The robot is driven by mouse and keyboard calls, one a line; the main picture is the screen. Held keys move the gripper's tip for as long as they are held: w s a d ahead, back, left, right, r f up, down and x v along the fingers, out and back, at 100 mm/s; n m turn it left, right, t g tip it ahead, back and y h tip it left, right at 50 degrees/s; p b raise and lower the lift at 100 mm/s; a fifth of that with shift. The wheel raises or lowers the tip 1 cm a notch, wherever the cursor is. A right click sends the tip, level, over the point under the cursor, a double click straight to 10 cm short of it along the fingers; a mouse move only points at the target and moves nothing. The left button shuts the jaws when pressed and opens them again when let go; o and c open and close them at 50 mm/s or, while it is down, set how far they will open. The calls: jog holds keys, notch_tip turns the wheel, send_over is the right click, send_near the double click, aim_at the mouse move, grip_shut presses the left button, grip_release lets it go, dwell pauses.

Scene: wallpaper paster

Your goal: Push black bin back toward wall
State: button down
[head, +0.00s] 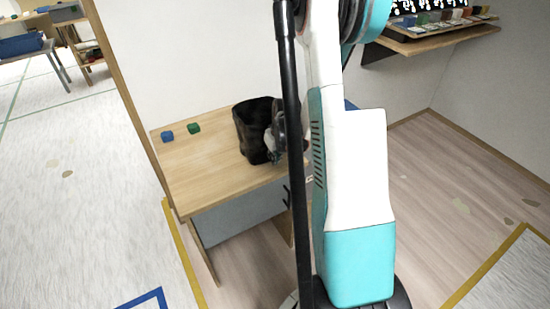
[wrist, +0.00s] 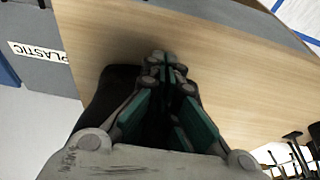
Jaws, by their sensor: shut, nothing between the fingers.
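The black bin (head: 248,128) stands upright on a light wooden table (head: 215,178), near the table's right part and close to the white wall. My gripper (head: 271,146) is at the bin's right side in the head view, partly hidden by my arm; I cannot tell whether it touches the bin. In the wrist view my gripper (wrist: 167,62) is shut and empty, with its fingertips together over the tabletop.
A blue block (head: 167,136) and a green block (head: 194,128) lie on the table's left side. A label reading PLASTIC (wrist: 38,52) is on the grey panel in the wrist view. A shelf (head: 440,36) with small items hangs on the right wall.

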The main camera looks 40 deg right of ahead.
aim_at(249, 126)
jog(key=w+d, duration=0.1)
jog(key=w, duration=0.5)
jog(key=w+d, duration=0.2)
jog(key=w, duration=0.5)
jog(key=w+d, duration=0.1)
jog(key=w, duration=0.5)
jog(key=shift+w+d, duration=0.15)
jog(key=shift+d, duration=0.15)
